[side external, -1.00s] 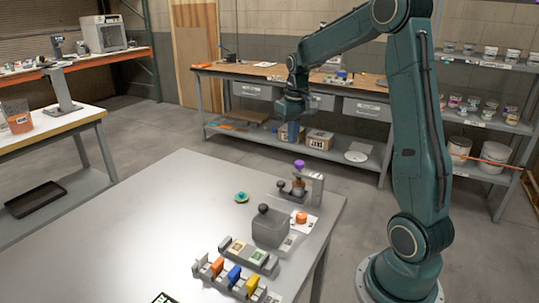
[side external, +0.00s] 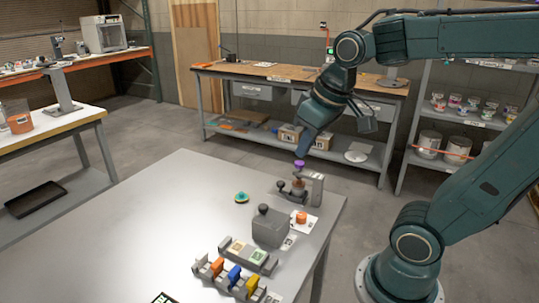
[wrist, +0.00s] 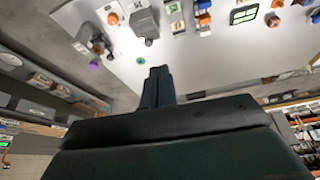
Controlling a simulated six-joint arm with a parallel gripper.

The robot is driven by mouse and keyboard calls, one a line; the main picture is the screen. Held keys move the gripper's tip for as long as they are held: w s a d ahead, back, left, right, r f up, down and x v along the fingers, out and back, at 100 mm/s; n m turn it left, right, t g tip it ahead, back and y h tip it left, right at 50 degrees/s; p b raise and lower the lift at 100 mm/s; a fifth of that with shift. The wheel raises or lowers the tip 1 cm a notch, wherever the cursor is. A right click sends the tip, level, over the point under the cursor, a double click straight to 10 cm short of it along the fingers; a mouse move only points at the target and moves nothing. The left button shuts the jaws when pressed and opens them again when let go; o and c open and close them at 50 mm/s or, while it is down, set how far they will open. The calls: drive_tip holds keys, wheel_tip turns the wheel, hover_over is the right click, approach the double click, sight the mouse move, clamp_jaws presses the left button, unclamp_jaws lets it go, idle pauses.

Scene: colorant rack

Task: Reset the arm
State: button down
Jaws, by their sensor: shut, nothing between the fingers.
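My gripper (side external: 301,152) is shut and empty. In the side view it points down and left, just above the purple-topped device at the table's far right edge; I cannot tell the exact gap. In the wrist view my gripper (wrist: 158,72) shows as two dark fingers pressed together, over the pale table. The purple knob (side external: 299,163) also shows in the wrist view (wrist: 94,64), left of the fingers and apart from them.
On the grey table (side external: 130,215) stand a grey box with a black knob (side external: 270,228), a rack of coloured blocks (side external: 232,276), a green disc (side external: 241,198) and an orange cap (side external: 301,217). The table's left part is clear. A workbench (side external: 290,78) stands behind.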

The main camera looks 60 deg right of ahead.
drive_tip(key=s+a+f+n+t, duration=0.1)
drive_tip(key=s+a, duration=0.2)
drive_tip(key=s, duration=0.3)
drive_tip(key=shift+a+f+y, duration=0.2)
drive_tip(key=shift+a+y, duration=0.1)
drive_tip(key=shift+a, duration=0.05)
